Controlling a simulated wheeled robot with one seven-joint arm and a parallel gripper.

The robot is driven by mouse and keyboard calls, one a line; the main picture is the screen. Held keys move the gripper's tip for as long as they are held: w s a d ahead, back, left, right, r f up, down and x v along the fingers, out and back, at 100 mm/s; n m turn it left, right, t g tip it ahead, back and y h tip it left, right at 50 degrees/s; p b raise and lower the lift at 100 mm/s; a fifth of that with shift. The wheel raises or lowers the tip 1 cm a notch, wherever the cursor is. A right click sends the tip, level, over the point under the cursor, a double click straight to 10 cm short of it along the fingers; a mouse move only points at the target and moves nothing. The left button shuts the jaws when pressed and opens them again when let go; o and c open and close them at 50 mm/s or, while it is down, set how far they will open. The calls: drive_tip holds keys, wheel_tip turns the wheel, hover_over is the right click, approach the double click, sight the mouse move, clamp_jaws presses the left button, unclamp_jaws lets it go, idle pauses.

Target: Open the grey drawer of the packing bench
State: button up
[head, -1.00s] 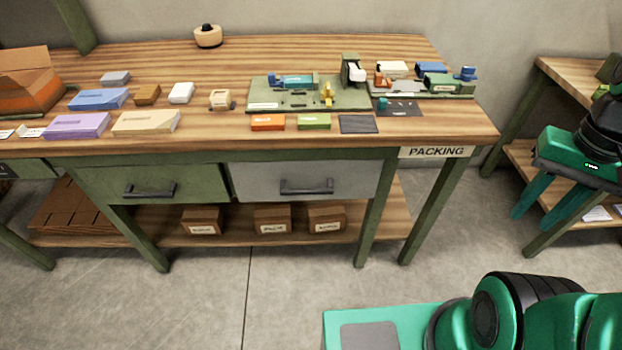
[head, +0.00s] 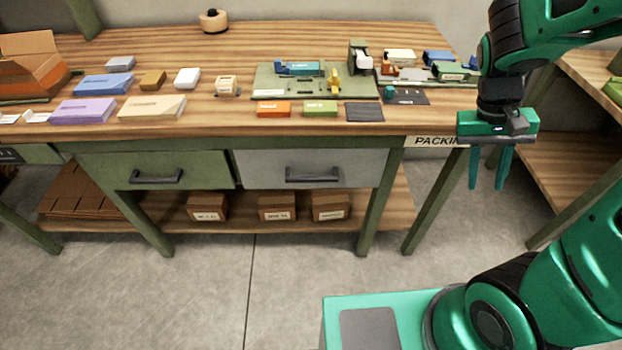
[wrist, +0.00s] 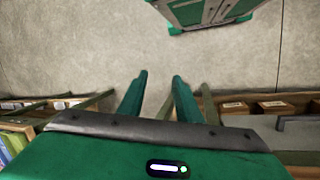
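The grey drawer (head: 262,170) is closed in the front of the packing bench (head: 210,142), right of a green drawer. Its dark bar handle (head: 312,175) runs level across the middle of its face. My gripper (head: 487,187) points down in front of the bench's right end, to the right of the grey drawer and apart from it.
A closed green drawer (head: 110,172) with its own handle is to the left. Several cartons (head: 277,207) stand on the lower shelf. Boxes and tools cover the bench top. Another wooden bench (head: 575,160) stands at right.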

drive_tip(key=w+a+f+n+h, duration=0.3)
drive_tip(key=w+a+f+h, duration=0.2)
drive_tip(key=w+a+f, duration=0.25)
drive_tip(key=n+t, duration=1.4)
drive_tip(key=t, duration=0.5)
approach(312, 177)
drive_tip(key=x, duration=0.6)
drive_tip(key=f+x, duration=0.1)
drive_tip(key=x, duration=0.3)
clamp_jaws()
